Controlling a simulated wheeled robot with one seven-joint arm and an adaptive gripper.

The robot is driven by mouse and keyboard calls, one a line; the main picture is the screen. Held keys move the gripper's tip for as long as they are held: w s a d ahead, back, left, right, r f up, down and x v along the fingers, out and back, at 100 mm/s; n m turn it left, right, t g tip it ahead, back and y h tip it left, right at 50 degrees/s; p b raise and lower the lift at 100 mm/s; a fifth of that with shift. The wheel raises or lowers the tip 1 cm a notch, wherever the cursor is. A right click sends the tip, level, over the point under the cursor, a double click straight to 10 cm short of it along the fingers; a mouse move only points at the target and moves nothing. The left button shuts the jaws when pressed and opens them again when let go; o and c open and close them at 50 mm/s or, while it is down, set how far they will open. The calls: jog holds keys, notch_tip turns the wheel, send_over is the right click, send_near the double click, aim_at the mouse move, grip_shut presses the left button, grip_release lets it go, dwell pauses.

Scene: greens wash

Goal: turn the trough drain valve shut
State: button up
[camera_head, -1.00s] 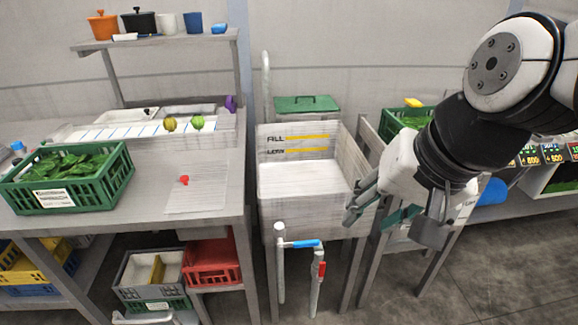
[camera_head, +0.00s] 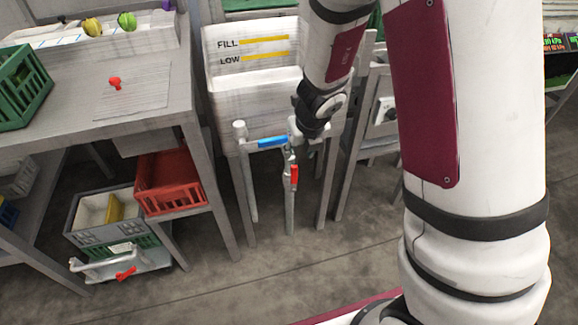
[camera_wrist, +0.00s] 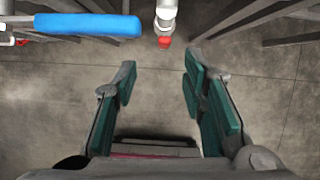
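The white trough (camera_head: 250,95) has piping at its front with two lever handles. The blue handle (camera_head: 272,143) lies level along the crosswise pipe, and the red handle (camera_head: 294,177) hangs down along the upright pipe. I cannot tell from labels which is the drain valve. My gripper (camera_wrist: 160,82) is open and empty, with teal pads apart over bare floor. In the wrist view the blue handle (camera_wrist: 88,25) is at upper left and the red handle's end (camera_wrist: 165,42) is beyond the fingertips, touching neither. In the head view my wrist mostly hides the gripper.
A workbench (camera_head: 150,95) stands left of the trough, with a red crate (camera_head: 170,182) and a grey bin (camera_head: 105,218) below. A wooden stand (camera_head: 383,118) is close on the right. The floor in front is open.

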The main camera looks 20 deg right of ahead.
aim_at(295, 168)
jog(key=shift+m, duration=0.4)
jog(key=b+x, duration=0.3)
jog(key=x, duration=0.2)
jog(key=b+x, duration=0.3)
jog(key=x, duration=0.2)
jog(key=b+x, duration=0.3)
jog(key=x, duration=0.2)
jog(key=shift+s+d+b, duration=0.3)
jog(key=shift+d+b, duration=0.05)
jog(key=shift+d, duration=0.05)
jog(key=shift+c, duration=0.3)
grip_shut()
